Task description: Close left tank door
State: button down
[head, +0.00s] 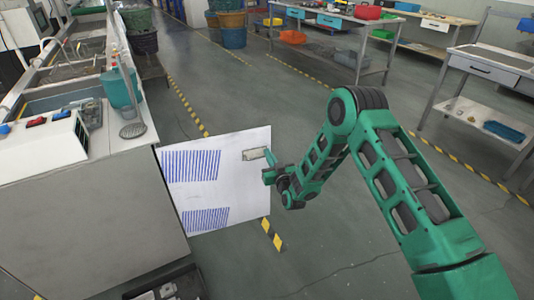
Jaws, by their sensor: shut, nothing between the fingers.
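The tank door (214,195) is a white panel with blue vented stripes and a small handle plate (256,154) near its upper right. It stands open, swung out from the front edge of the grey tank cabinet (100,220) on the left. My green arm reaches in from the lower right. My gripper (267,170) is at the door's right edge, just below and right of the handle plate. It is small in the picture and looks shut and empty. I cannot tell whether it touches the door.
A control box (45,145) and a teal container (119,88) stand on the cabinet top. A long sink counter (75,68) runs behind. Stacked bins (234,35) and metal workbenches (325,22) are at the back. The grey floor right of the door is clear.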

aim_at(264, 147)
jog(key=shift+x, duration=1.45)
jog(key=shift+w, duration=0.1)
